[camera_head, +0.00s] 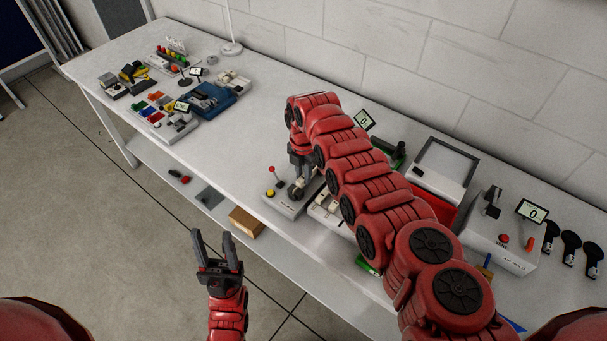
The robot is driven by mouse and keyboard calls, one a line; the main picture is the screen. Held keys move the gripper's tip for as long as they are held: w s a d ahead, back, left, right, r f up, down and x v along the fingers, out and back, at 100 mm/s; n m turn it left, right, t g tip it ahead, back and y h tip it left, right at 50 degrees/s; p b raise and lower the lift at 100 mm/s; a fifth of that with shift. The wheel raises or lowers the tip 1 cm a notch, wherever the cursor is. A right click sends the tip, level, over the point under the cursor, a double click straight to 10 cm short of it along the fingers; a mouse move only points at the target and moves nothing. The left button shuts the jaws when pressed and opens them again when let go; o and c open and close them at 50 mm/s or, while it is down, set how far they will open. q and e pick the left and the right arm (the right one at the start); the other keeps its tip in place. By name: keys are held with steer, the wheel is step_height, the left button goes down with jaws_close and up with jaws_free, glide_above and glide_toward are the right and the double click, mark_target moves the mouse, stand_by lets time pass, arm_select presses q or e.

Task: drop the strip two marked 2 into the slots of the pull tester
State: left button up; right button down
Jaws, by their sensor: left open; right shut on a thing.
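My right gripper (299,178) points down over a small grey control box (284,206) near the front edge of the bench. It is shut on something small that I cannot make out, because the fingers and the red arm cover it. My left gripper (217,256) is open and empty, in front of the bench and apart from it. No strip marked 2 can be read. A device (506,243) with a small screen showing 0 stands at the right. Another screen showing 0 (364,119) stands behind my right arm. I cannot tell which is the pull tester.
The control box has a red-knobbed lever (272,170) and a yellow button. A blue fixture (210,99) and small coloured parts stand at the far left of the bench (250,130). A brown box (246,223) is on the lower shelf.

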stand_by(0.3)
steer(key=c, duration=0.7)
jaws_free()
steer(key=shift+r, duration=0.1)
step_height(320, 180, up, 17)
steer(key=b, duration=0.4)
steer(key=shift+r+b, duration=0.1)
steer(key=shift+b, duration=0.2)
